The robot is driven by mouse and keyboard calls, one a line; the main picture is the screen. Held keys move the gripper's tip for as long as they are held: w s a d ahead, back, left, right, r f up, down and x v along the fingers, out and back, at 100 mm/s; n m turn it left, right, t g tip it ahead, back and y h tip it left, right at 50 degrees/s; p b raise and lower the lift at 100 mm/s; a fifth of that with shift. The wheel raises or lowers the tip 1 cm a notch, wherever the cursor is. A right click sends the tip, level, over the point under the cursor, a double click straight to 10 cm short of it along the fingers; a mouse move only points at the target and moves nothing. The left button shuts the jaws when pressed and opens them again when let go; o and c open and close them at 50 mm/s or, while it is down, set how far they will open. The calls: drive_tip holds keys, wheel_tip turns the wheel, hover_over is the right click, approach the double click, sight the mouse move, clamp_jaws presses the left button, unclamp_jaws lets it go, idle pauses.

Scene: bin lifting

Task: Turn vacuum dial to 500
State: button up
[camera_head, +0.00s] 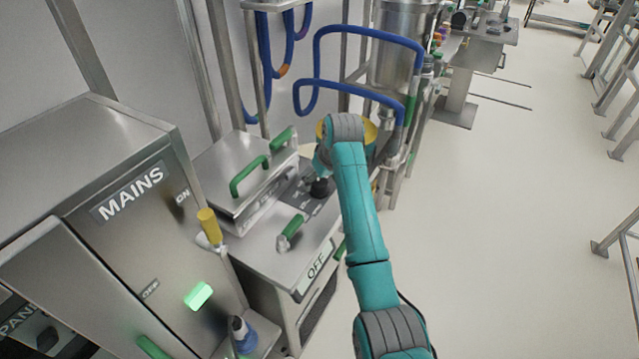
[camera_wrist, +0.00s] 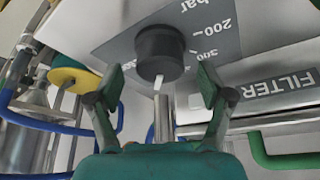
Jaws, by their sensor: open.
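The vacuum dial (camera_wrist: 160,52) is a black round knob on a grey scale panel (camera_wrist: 213,18), in the upper middle of the wrist view. A white pointer mark (camera_wrist: 158,82) shows at its lower edge. The scale reads "bar" and "200" on the right; other numbers are partly hidden or hard to read. My gripper (camera_wrist: 155,92) is open, with one finger on each side below the knob and nothing between them. It seems apart from the knob. In the head view the dial (camera_head: 320,187) is a small dark shape close under the end of my arm.
A steel FILTER unit (camera_wrist: 280,85) with a green handle (camera_wrist: 285,158) is close on the right in the wrist view. In the head view, the MAINS cabinet (camera_head: 120,200), a green-handled lever (camera_head: 291,227) and blue hoses (camera_head: 355,35) surround the station.

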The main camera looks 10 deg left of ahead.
drive_tip(key=v, duration=0.9)
drive_tip(key=shift+r, duration=0.15)
